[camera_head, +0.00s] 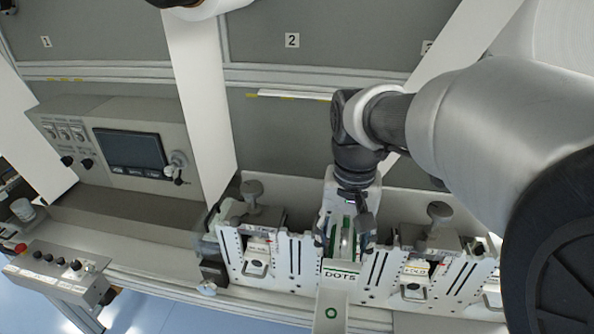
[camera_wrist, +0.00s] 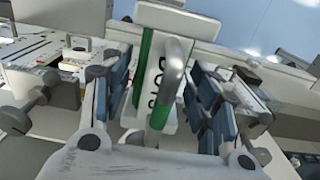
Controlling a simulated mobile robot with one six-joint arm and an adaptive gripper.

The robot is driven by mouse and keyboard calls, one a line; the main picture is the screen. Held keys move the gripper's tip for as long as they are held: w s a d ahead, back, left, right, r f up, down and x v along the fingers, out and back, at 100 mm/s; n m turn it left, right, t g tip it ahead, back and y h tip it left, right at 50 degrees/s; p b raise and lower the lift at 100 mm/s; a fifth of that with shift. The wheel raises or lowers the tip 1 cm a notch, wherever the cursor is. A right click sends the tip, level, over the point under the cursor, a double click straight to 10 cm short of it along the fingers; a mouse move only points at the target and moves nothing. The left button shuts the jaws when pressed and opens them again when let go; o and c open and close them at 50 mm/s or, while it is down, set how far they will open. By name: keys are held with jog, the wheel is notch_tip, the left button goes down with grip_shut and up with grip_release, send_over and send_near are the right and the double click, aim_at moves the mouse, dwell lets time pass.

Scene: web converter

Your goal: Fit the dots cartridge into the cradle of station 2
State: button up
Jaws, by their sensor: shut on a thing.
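The dots cartridge (camera_head: 343,267) is white with green edges and the label DOTS. It stands among the white slotted plates (camera_head: 292,255) of the rail, below the station 2 sign (camera_head: 292,40). My gripper (camera_head: 350,222) is above it and shut on it, with a finger at either side. In the wrist view the cartridge (camera_wrist: 183,22) runs up the middle, its grey handle (camera_wrist: 176,68) between the blue-padded fingers of my gripper (camera_wrist: 160,92). I cannot tell whether the cartridge is fully seated; its lower part and the cradle under it are hidden.
A cartridge marked FOLD (camera_head: 413,270) sits to the right, and another unit (camera_head: 257,248) to the left, each near a dark clamp knob. White web strips (camera_head: 203,95) hang at the left. A control panel with a screen (camera_head: 130,150) stands at far left.

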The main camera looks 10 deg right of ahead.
notch_tip(320, 180, down, 22)
jog(key=b, duration=0.4)
jog(key=shift+w+f+b, duration=0.1)
jog(key=shift+w+b, duration=0.05)
jog(key=shift+b, duration=0.15)
jog(key=o, duration=1)
jog(key=shift+f, duration=0.1)
jog(key=o, duration=0.4)
jog(key=shift+o, duration=0.2)
